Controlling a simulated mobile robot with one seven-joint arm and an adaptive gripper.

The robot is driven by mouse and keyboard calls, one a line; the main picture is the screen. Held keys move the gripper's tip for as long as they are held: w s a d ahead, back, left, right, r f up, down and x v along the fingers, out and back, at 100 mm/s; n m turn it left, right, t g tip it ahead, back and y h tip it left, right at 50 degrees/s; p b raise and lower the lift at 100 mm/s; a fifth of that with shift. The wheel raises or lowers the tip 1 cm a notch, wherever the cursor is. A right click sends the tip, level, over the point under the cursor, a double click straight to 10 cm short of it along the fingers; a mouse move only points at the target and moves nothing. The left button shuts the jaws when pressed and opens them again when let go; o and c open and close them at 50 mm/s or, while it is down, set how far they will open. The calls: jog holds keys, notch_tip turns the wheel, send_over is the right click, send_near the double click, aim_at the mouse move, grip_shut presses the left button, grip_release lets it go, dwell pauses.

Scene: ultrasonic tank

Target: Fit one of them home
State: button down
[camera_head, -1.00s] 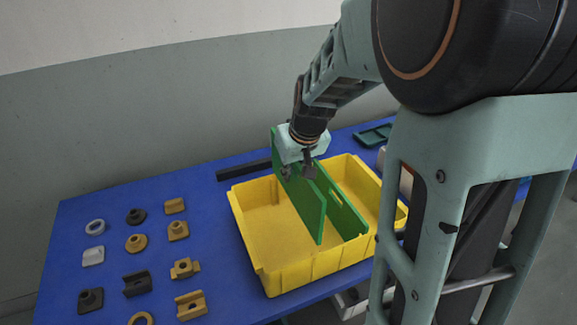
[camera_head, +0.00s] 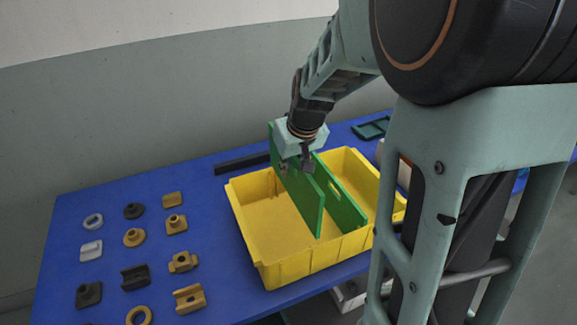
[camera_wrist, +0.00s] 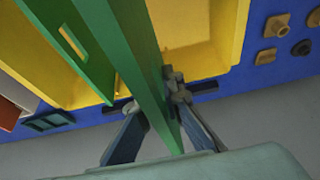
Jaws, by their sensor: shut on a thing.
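My gripper (camera_head: 297,163) is shut on the upper edge of a green divider panel (camera_head: 309,205). The held panel stands on edge over the yellow bin (camera_head: 312,265), its lower part within the bin's outline. I cannot tell whether its bottom edge touches the bin. A second green panel (camera_head: 346,211), with a slot near its top, stands in the bin just to the right. In the wrist view my gripper (camera_wrist: 152,98) pinches the held panel (camera_wrist: 128,45), and the slotted panel (camera_wrist: 72,42) is apart from it at the left.
Several small grey, black and tan parts lie on the blue table (camera_head: 215,235) left of the bin. A dark bar (camera_head: 242,163) lies behind the bin. A green tray (camera_head: 372,129) is at the back right. My arm hides the table's right side.

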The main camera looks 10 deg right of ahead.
aim_at(293, 199)
jog(key=shift+f, duration=0.1)
jog(key=shift+f+b, duration=6)
jog(key=shift+f, duration=0.85)
jog(key=c, duration=2)
grip_release()
jog(key=shift+v, duration=3.8)
jog(key=shift+w, duration=0.1)
